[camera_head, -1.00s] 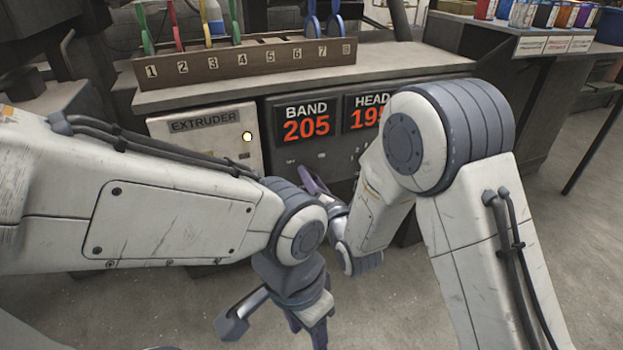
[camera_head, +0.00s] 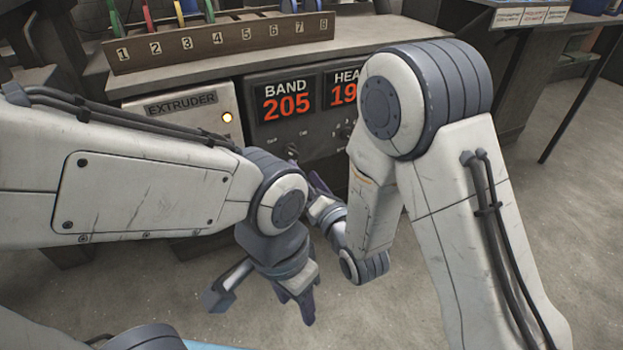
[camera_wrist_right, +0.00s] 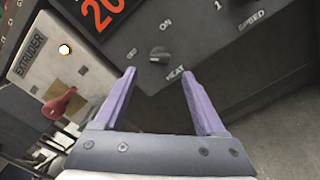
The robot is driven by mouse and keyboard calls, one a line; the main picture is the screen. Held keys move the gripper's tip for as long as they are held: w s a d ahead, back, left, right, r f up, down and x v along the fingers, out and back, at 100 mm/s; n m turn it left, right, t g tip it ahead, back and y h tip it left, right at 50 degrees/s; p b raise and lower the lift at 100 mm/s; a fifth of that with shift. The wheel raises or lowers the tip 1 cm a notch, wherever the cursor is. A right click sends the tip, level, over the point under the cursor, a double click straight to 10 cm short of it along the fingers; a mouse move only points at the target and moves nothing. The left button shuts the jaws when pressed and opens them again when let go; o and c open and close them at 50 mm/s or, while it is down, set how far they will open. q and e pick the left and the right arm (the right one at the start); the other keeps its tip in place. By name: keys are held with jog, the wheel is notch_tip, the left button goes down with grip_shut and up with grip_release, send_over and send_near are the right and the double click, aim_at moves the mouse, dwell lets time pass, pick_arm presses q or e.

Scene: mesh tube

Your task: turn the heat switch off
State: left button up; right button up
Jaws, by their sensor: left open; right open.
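The heat switch is a small dark knob (camera_wrist_right: 158,55) on a dark panel, with OFF, ON and HEAT labels around it in the right wrist view. It also shows small in the head view (camera_head: 291,152), below the BAND display. I cannot tell which label it points to. My right gripper (camera_wrist_right: 158,74) is open, its purple fingers apart on either side of the knob's line of sight, empty and apparently short of the panel. In the head view it is mostly hidden behind my arms (camera_head: 319,184). My left gripper (camera_head: 262,305) is open and empty, low over the floor.
The BAND display (camera_head: 287,101) reads 205. The EXTRUDER box (camera_head: 184,106) has a lit lamp (camera_wrist_right: 64,49) and a red lever (camera_wrist_right: 60,104). A numbered rack (camera_head: 220,41) stands on the bench above.

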jog(key=shift+p+v, duration=1.75)
jog(key=shift+p, duration=2.75)
